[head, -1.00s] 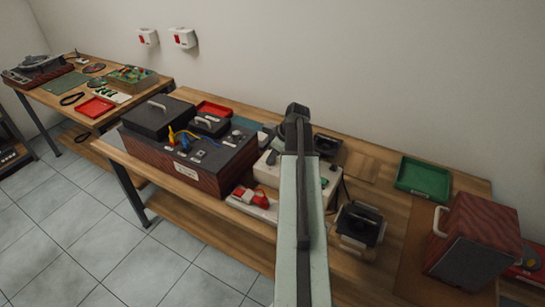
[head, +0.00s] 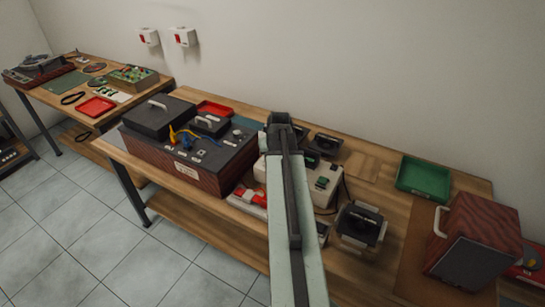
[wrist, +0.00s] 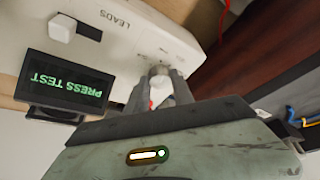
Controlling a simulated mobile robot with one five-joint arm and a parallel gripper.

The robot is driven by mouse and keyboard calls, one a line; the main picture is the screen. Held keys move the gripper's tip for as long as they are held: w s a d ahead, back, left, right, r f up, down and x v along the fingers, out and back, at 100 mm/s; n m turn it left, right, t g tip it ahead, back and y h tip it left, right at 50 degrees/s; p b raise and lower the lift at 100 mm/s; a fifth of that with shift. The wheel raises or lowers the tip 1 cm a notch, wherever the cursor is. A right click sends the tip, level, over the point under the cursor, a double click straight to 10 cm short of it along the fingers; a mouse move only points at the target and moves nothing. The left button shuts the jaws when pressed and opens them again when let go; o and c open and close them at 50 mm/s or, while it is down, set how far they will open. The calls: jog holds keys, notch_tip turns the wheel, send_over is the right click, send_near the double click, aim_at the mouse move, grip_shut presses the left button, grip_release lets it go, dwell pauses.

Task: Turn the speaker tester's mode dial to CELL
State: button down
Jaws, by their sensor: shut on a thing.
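The speaker tester (head: 328,172) is a cream box on the long bench, partly hidden behind my arm in the head view. In the wrist view, its cream face (wrist: 125,22) fills the upper left, upside down, with the word LEADS, a white button (wrist: 62,28) and a dark display (wrist: 68,86) reading PRESS TEST in green. My gripper (wrist: 158,84) is shut on a small pale knob, the mode dial (wrist: 159,72), at the tester's edge. A little red shows by the fingers. The dial's markings and setting cannot be read. The head view hides the fingertips.
A dark-topped wooden unit (head: 180,165) with blue and yellow leads stands close left of the tester. Red parts (head: 252,196) lie in front. A black boxy device (head: 360,225), a green tray (head: 423,178) and a wooden cabinet (head: 475,240) stand to the right.

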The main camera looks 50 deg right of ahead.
jog(key=m, duration=0.2)
jog(key=m+g+h, duration=0.1)
jog(key=m, duration=0.1)
jog(key=shift+w+a, duration=0.15)
jog(key=shift+w, duration=0.05)
jog(key=shift+m+g+h, duration=0.4)
jog(key=shift+m+g, duration=0.3)
jog(key=shift+m, duration=1)
jog(key=c, duration=1.1)
grip_release()
jog(key=p+v, duration=0.7)
jog(key=shift+a+r, duration=0.2)
jog(key=shift+r, duration=0.15)
